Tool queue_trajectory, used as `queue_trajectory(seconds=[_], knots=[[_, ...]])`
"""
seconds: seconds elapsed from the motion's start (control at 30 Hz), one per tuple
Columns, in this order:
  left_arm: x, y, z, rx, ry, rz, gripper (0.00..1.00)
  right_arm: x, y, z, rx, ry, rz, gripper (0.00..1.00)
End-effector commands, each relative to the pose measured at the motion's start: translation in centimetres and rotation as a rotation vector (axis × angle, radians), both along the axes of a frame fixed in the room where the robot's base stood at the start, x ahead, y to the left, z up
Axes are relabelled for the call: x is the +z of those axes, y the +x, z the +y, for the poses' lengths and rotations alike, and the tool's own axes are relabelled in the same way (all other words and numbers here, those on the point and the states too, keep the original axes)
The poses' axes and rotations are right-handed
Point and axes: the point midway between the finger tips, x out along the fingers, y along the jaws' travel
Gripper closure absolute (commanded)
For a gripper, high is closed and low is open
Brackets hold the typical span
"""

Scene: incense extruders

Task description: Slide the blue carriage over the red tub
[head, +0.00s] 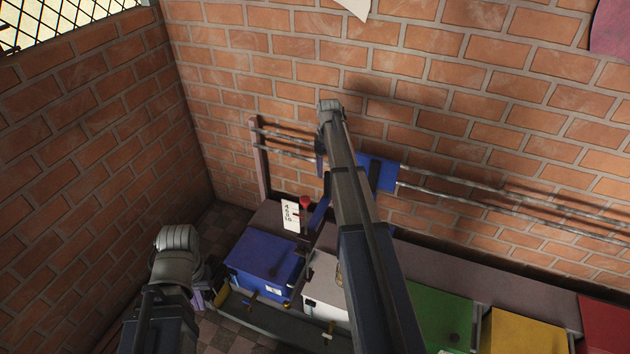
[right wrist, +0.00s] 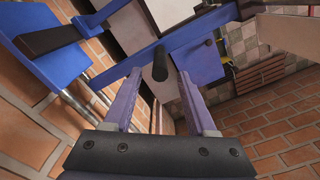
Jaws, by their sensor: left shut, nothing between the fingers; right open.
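The blue carriage (head: 380,173) hangs on two metal rails on the brick wall, left of the middle of their length, partly hidden behind my right arm. The red tub (head: 605,322) is at the far right end of the row, cut by the picture edge. In the right wrist view, a blue panel (right wrist: 42,72) and blue bars show close up. My right gripper (right wrist: 157,82) is open, with a black knob (right wrist: 160,64) showing between its fingertips; contact cannot be told. My left gripper (head: 199,297) is shut and empty at lower left, away from the carriage.
Left of the red tub stand a yellow tub (head: 527,333), a green tub (head: 438,315), a white tub (head: 322,285) and a blue tub (head: 265,258). A post (head: 260,158) ends the rails at left. A red knob (head: 305,201) stands beside a white sign (head: 290,216). The rails (head: 500,200) look clear rightward.

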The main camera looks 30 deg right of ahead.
Motion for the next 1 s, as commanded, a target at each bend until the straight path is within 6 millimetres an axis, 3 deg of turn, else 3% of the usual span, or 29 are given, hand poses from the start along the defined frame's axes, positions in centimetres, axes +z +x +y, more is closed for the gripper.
queue_trajectory(seconds=[0.37,0.8,1.0], knots=[[-1.0,0.0,0.0,0.000,0.000,0.000,1.00,-1.0,0.0,0.0,0.000,0.000,0.000,0.43],[-6.3,0.0,0.0,-0.001,0.000,0.000,1.00,-6.3,0.0,0.0,0.001,0.000,0.000,0.43],[-7.8,0.0,0.0,-0.001,0.000,0.000,1.00,-7.8,0.0,0.0,0.001,0.000,0.000,0.43]])
